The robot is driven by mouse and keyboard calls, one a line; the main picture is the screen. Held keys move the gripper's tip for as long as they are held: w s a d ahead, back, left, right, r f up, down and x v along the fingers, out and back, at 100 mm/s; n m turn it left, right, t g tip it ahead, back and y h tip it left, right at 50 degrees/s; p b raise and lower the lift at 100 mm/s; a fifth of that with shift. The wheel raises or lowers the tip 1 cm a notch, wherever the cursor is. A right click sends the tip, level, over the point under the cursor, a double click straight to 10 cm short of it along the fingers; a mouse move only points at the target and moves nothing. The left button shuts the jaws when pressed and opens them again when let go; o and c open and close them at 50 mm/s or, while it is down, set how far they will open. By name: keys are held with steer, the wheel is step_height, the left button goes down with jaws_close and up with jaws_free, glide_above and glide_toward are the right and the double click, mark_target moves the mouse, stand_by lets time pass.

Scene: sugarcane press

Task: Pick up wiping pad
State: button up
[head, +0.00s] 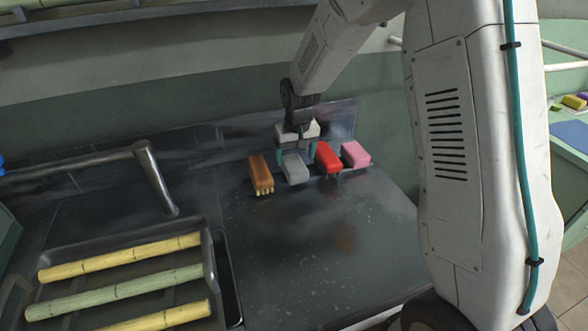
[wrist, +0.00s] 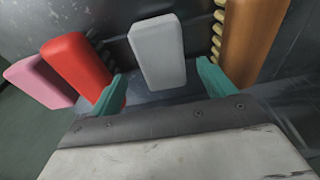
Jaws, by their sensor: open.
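A light grey block-shaped pad (head: 294,170) lies on the dark worktop, third from the right in a row of several cleaning tools. It also shows in the wrist view (wrist: 158,52), upper middle. My gripper (head: 296,152) is open, with teal fingertips. In the wrist view my gripper (wrist: 162,88) has one fingertip on each side of the grey pad's near end, with gaps visible on both sides. The left fingertip appears close to the red brush and overlaps it in the picture. Whether the fingertips reach down around the pad is hard to tell.
A red brush (head: 327,157) and a pink block (head: 355,154) stand to the right of the pad, and a brown bristled brush (head: 260,175) to its left. A tray (head: 212,262) with cane stalks (head: 122,258) is at lower left. The worktop (head: 300,240) in front is clear.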

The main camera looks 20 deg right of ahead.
mark_target(294, 163)
steer(key=f, duration=0.4)
steer(key=shift+w+a+f, duration=0.15)
steer(key=shift+w+f, duration=0.05)
steer(key=shift+w, duration=0.05)
steer(key=c, duration=1.1)
steer(key=shift+o, duration=0.2)
steer(key=shift+r, duration=0.15)
step_height(294, 163, up, 10)
steer(key=shift+f, duration=0.1)
steer(key=shift+o, duration=0.5)
